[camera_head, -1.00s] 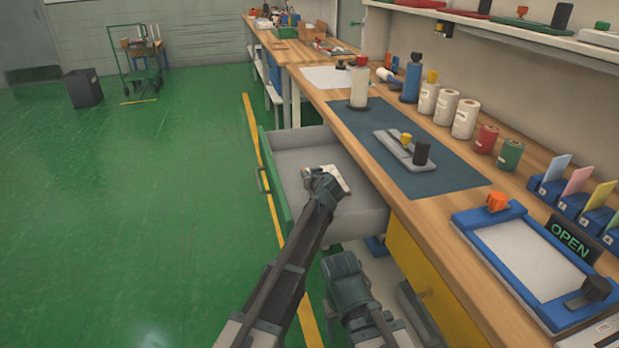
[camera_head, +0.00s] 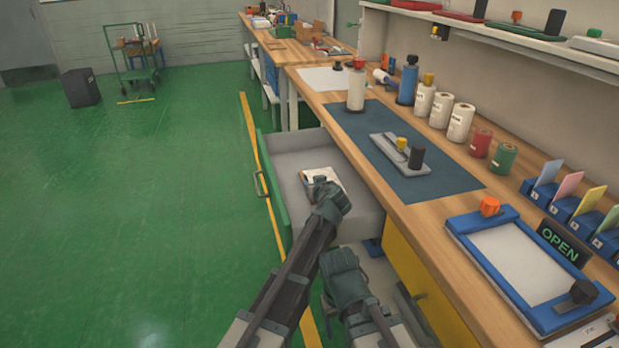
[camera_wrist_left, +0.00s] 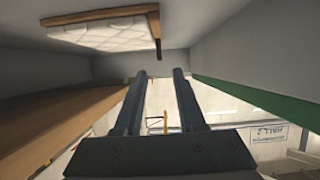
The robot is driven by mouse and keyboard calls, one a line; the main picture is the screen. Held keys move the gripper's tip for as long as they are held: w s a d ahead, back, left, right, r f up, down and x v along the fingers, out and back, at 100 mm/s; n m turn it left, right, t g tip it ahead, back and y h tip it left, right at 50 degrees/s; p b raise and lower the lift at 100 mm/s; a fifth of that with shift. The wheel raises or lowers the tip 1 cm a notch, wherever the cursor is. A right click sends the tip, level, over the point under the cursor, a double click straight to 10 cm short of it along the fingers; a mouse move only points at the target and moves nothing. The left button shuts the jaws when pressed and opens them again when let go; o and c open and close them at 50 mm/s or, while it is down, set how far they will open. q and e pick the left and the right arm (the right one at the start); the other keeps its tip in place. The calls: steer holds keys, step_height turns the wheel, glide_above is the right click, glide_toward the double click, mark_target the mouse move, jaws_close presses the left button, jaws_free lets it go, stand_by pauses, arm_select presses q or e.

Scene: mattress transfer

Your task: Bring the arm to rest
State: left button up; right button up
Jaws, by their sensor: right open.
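My left gripper (camera_head: 321,181) is over the open drawer, at the near edge of a small white padded piece in a wooden frame. This piece (camera_head: 337,179) lies in the drawer; it also shows in the left wrist view (camera_wrist_left: 105,33), apart from the fingertips. In that view, the left gripper (camera_wrist_left: 158,72) has its two fingers spread with nothing between them. My right gripper (camera_head: 338,262) is lower, beside the left arm and in front of the drawer; it is open, though its fingertips are hard to make out.
The grey drawer (camera_head: 291,162) with a green front stands pulled out from the wooden workbench (camera_head: 403,193). A yellow cabinet panel (camera_head: 428,291) is right of my arms. Rolls, a blue-framed tray (camera_head: 470,233) and card holders stand on the bench.

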arm_select(q)
steer(key=shift+s+d, duration=0.1)
steer(key=shift+s, duration=0.1)
steer(key=shift+r, duration=0.15)
